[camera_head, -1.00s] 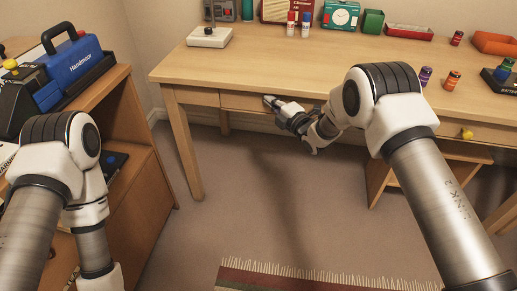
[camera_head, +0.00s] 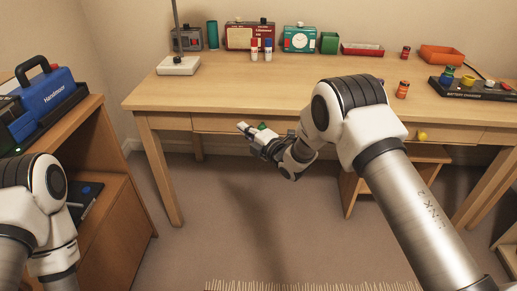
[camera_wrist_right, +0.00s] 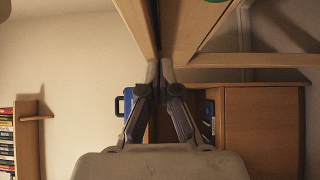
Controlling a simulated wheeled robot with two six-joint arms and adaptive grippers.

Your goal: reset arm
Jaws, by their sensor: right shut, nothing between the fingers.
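My right gripper (camera_head: 243,127) is in front of the desk's left drawer (camera_head: 215,124), just below the front edge of the desk top. Its fingers are together and hold nothing; in the right wrist view the closed fingertips (camera_wrist_right: 166,66) meet close to wooden desk edges. A green knob (camera_head: 262,126) shows just behind the gripper. I cannot tell whether the gripper touches the drawer. Part of my left arm (camera_head: 45,205) is at the lower left, beside the wooden cabinet; its gripper is out of view.
The wooden desk (camera_head: 230,95) carries a stand base (camera_head: 178,66), two markers, a green clock box (camera_head: 299,40), a red tray (camera_head: 362,49), an orange bin (camera_head: 442,54) and a battery charger (camera_head: 470,88). A cabinet (camera_head: 115,225) with a blue case (camera_head: 50,92) stands left. Floor between is clear.

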